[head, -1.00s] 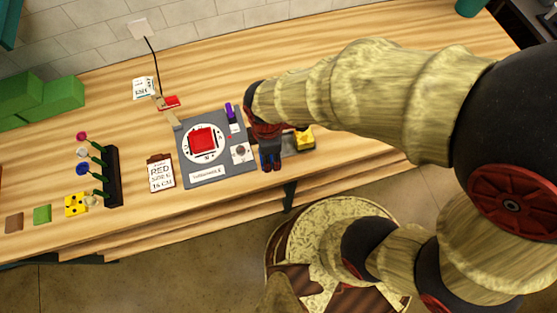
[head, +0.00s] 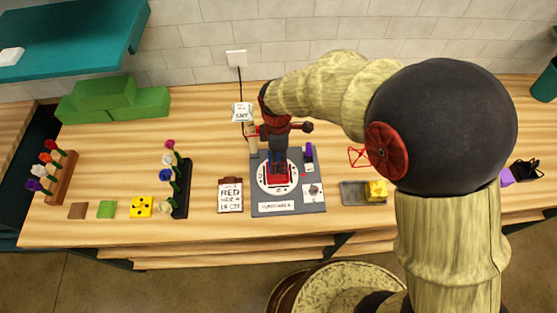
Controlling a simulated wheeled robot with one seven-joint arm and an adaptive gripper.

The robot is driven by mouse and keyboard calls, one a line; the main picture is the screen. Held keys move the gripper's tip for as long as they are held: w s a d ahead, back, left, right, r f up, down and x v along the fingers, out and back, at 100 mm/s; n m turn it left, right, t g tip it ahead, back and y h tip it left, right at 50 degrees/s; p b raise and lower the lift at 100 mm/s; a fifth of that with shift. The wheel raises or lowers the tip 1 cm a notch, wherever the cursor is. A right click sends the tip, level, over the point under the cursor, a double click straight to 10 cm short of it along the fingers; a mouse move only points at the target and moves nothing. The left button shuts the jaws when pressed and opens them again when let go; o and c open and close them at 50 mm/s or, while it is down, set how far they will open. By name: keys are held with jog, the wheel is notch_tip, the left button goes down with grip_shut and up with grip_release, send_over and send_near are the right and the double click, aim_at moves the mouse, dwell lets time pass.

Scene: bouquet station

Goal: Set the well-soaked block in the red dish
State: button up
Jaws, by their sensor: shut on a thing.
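The red dish (head: 270,183) sits on the white round turntable (head: 262,182) of a grey station board. My gripper (head: 278,170) points down directly over the dish, with its dark fingertips at or just above it. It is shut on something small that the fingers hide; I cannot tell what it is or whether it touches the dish. Several green blocks (head: 105,93) are stacked at the back left. None shows plainly in the dish, whose middle is covered by my gripper.
Racks of flowers (head: 183,189) stand farther left, near small brown, green and yellow tiles (head: 141,207). A yellow block (head: 376,190) sits on a grey pad at right. Bare counter lies between board and pad.

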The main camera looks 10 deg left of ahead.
jog(key=shift+f+b, duration=1.4)
jog(key=shift+f, duration=0.9)
jog(key=shift+f, duration=0.1)
jog(key=o, duration=1.4)
jog(key=shift+c, duration=0.2)
jog(key=o, duration=0.4)
jog(key=shift+r+p, duration=2.55)
jog(key=shift+r, duration=1)
